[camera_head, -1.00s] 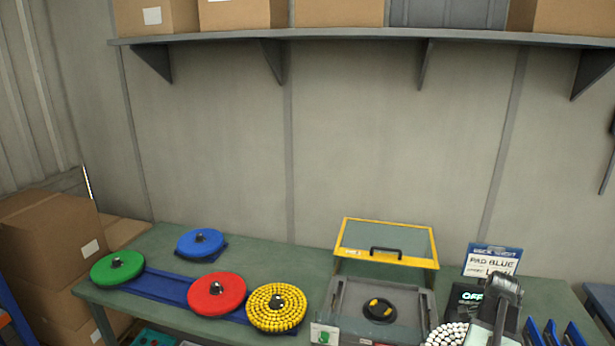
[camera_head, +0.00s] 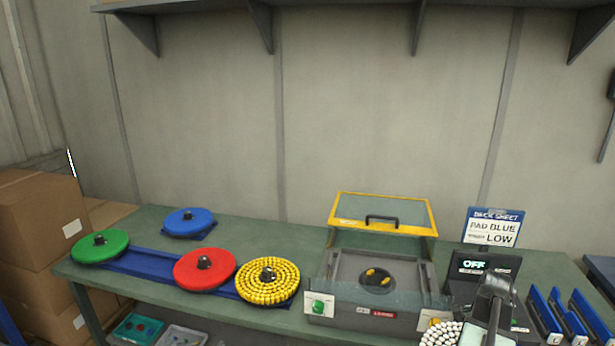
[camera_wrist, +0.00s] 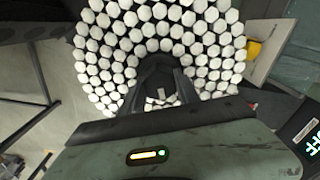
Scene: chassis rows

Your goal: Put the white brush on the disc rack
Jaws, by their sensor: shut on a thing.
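The white brush is a round disc of white bristle tufts (camera_wrist: 105,70), and it fills the top of the wrist view. My gripper (camera_wrist: 160,92) is shut on its dark middle hub. In the head view the brush (camera_head: 437,335) shows only in part at the bottom edge, beside my arm. The disc rack (camera_head: 150,266) is a long blue base on the left of the bench, apart from the brush. It carries a green disc (camera_head: 100,246), a red disc (camera_head: 204,269) and a yellow brush (camera_head: 267,281). A bare blue stretch lies between the green and red discs.
A blue disc (camera_head: 188,221) sits behind the rack. A machine with a raised yellow-framed lid (camera_head: 382,211) stands right of the rack. A sign (camera_head: 493,227) reads "PAD BLUE" and "LOW". Blue holders (camera_head: 560,318) stand at the right. Cardboard boxes (camera_head: 40,220) are stacked left.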

